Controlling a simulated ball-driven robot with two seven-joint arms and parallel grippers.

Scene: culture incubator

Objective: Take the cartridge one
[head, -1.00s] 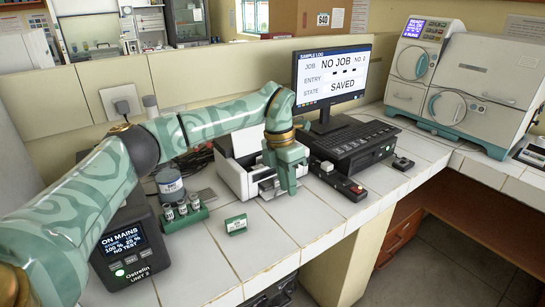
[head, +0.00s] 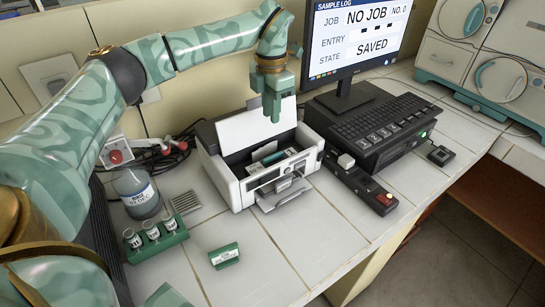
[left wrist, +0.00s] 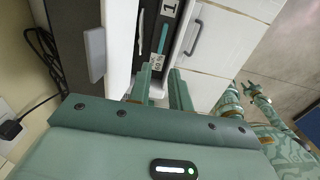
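The white printer (head: 240,190) stands open on the tiled counter. A teal cartridge (head: 268,156) lies in its dark bay; in the left wrist view a teal strip (left wrist: 163,38) with a white percent label lies by a "1" mark (left wrist: 169,10). My left gripper (head: 272,120) points down above the open printer, apart from the cartridge. In the left wrist view its two fingers (left wrist: 163,76) stand apart with nothing between them. What seems my right arm's end (left wrist: 249,88) is small at the right of that view; its fingers cannot be made out.
A black keyboard unit (head: 380,128) and the monitor (head: 358,45) stand right of the printer. A small switch box (head: 362,188) is in front of them.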

